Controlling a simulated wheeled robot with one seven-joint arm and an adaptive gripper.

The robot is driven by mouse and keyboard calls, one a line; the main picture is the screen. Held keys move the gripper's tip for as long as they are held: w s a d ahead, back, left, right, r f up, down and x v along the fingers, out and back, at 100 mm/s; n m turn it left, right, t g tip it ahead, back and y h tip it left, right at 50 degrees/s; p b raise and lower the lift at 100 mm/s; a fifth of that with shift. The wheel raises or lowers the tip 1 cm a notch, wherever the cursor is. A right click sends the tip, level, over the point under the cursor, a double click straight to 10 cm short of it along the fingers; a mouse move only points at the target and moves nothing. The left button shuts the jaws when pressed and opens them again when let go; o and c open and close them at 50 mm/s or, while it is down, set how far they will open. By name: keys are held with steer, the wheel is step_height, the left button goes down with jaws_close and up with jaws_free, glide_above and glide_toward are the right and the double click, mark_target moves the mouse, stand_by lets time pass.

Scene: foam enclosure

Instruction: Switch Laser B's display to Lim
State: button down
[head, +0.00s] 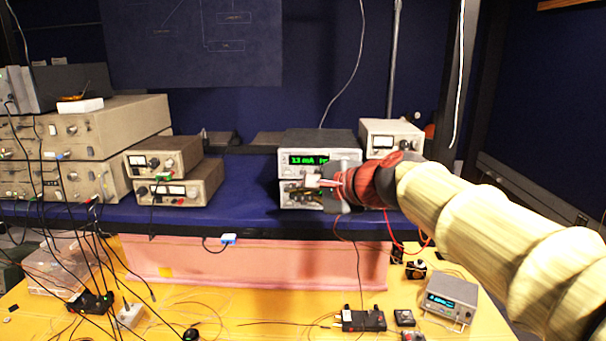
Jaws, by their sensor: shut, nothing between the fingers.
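Two stacked grey instruments stand on the blue shelf. The upper instrument (318,140) has a lit green display (309,160) that reads about "13 mA", its right end cut off by glare or blur. The lower instrument (288,200) is partly hidden behind my gripper. No label telling which one is Laser B is legible. My gripper (322,186) is shut and empty, in front of the lower instrument's panel. I cannot tell whether its tips touch the panel. The buttons there are hidden or too small to make out.
A small instrument with a lit display (452,298) sits on the yellow table (260,300) at the lower right. A beige box (391,138) stands right of the stack. More instruments (175,180) stand left, with cables hanging below. A red cable hangs under my arm.

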steer(key=w+p, duration=0.1)
steer(key=w, duration=0.7)
steer(key=shift+w+d+p, duration=0.15)
steer(key=shift+w+p, duration=0.15)
steer(key=shift+w, duration=0.1)
steer(key=shift+w, duration=0.1)
stand_by(1.1)
steer(key=shift+w, duration=0.35)
steer(key=shift+w, duration=0.3)
stand_by(0.8)
steer(key=shift+s, duration=0.75)
steer(key=s+b, duration=0.1)
steer(key=s, duration=0.4)
steer(key=shift+b, duration=0.4)
